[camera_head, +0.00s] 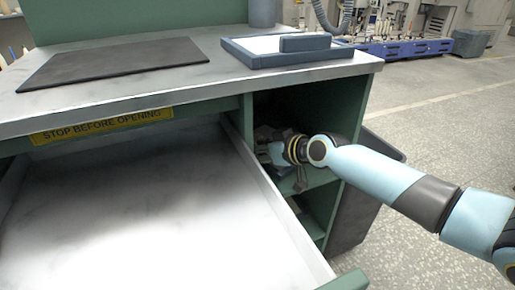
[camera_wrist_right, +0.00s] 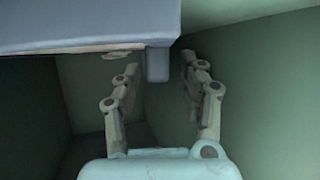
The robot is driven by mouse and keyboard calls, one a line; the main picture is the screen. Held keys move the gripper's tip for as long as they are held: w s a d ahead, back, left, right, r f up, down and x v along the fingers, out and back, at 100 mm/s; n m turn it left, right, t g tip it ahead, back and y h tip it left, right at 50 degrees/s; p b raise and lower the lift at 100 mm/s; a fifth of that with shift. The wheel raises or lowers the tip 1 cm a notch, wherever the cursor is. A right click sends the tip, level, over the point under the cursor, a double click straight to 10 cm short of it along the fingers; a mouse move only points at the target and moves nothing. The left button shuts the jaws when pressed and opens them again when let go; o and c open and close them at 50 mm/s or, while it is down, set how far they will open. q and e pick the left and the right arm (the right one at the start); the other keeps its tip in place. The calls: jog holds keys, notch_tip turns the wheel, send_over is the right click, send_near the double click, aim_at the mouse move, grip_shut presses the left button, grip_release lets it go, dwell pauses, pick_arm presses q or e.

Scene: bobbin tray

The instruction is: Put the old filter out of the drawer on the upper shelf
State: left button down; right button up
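My right arm reaches into the open compartment on the right of the green cabinet, above its upper shelf (camera_head: 318,178). My right gripper (camera_head: 283,158) is partly hidden in its shade. In the right wrist view its two fingers (camera_wrist_right: 160,75) stand apart. A pale blue-grey block (camera_wrist_right: 85,25), seemingly the old filter, fills the upper left there. Its small tab (camera_wrist_right: 158,66) hangs between the fingertips, with a gap visible on each side. Whether the block rests on the shelf cannot be told. The pulled-out drawer (camera_head: 140,215) looks empty. My left gripper is not in view.
The bench top carries a dark mat (camera_head: 110,62) and a blue-rimmed tray (camera_head: 255,62) with a blue-grey block (camera_head: 305,43). The drawer's side wall (camera_head: 270,195) stands close to the left of my right gripper. Green compartment walls (camera_wrist_right: 265,75) surround the gripper. Open floor lies to the right.

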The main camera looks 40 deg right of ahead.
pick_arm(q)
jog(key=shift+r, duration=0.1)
pick_arm(e)
jog(key=shift+r, duration=0.1)
jog(key=shift+s+r+p, duration=0.2)
jog(key=shift+p, duration=0.1)
pick_arm(q)
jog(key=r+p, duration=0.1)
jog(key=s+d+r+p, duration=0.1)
jog(key=p, duration=0.1)
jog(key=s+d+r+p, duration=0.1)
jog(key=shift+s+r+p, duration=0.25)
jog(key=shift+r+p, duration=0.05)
jog(key=shift+p, duration=0.05)
pick_arm(e)
jog(key=v, duration=1.1)
jog(key=shift+s, duration=0.3)
jog(key=shift+d, duration=0.1)
